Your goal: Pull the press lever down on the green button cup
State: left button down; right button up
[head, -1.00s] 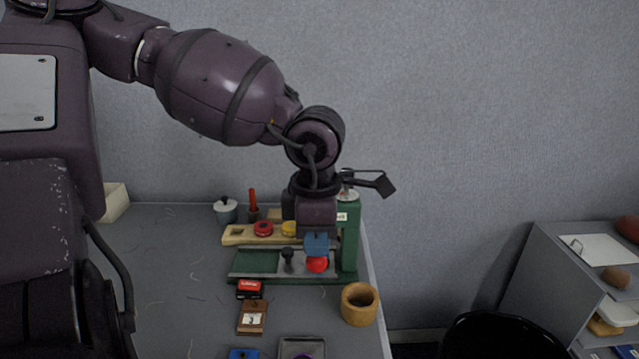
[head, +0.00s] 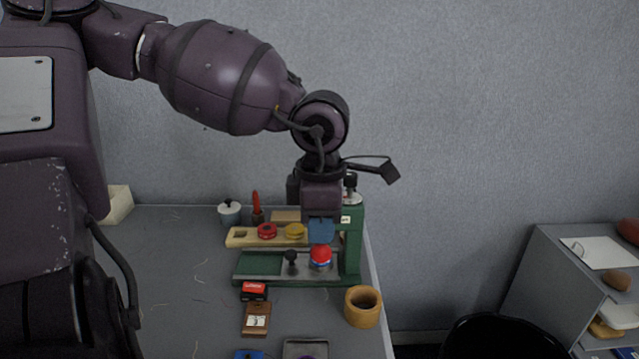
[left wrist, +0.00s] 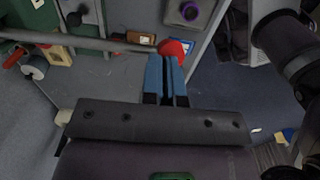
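The green press (head: 351,240) stands near the table's right edge. Its metal lever (left wrist: 95,42) runs across the left wrist view to a red ball knob (head: 321,253), which also shows in that view (left wrist: 172,48). My left gripper (head: 321,238) points down just above the knob. Its blue fingers (left wrist: 161,62) are together, with their tips close to the knob; I cannot tell whether they touch. On the press base lie a green plate (head: 262,263) and a black-knobbed slide (head: 290,258). I cannot make out a green button cup. My right gripper is out of view.
Behind the press base is a wooden tray (head: 239,237) with a red disc (head: 267,231) and a yellow disc (head: 295,231). A wooden cup (head: 363,308) stands in front, near the right edge. A red box (head: 254,291) and brown box (head: 256,318) lie nearby.

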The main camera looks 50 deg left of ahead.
pick_arm(q)
jog(key=shift+a+r, duration=0.1)
jog(key=shift+r, duration=0.65)
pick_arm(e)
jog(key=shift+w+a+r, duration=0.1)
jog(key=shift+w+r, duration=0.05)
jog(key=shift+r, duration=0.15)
pick_arm(q)
jog(key=shift+w+a+r, duration=0.1)
jog(key=shift+r, duration=0.45)
jog(key=shift+w+a+r+p, duration=0.1)
jog(key=shift+r+p, duration=0.3)
jog(key=shift+r, duration=1.7)
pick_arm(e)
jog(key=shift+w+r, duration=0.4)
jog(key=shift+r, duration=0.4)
pick_arm(q)
jog(key=r, duration=0.3)
jog(key=r+p, duration=0.1)
jog(key=r, duration=0.1)
jog(key=shift+w+a, duration=0.2)
jog(key=shift+a, duration=0.1)
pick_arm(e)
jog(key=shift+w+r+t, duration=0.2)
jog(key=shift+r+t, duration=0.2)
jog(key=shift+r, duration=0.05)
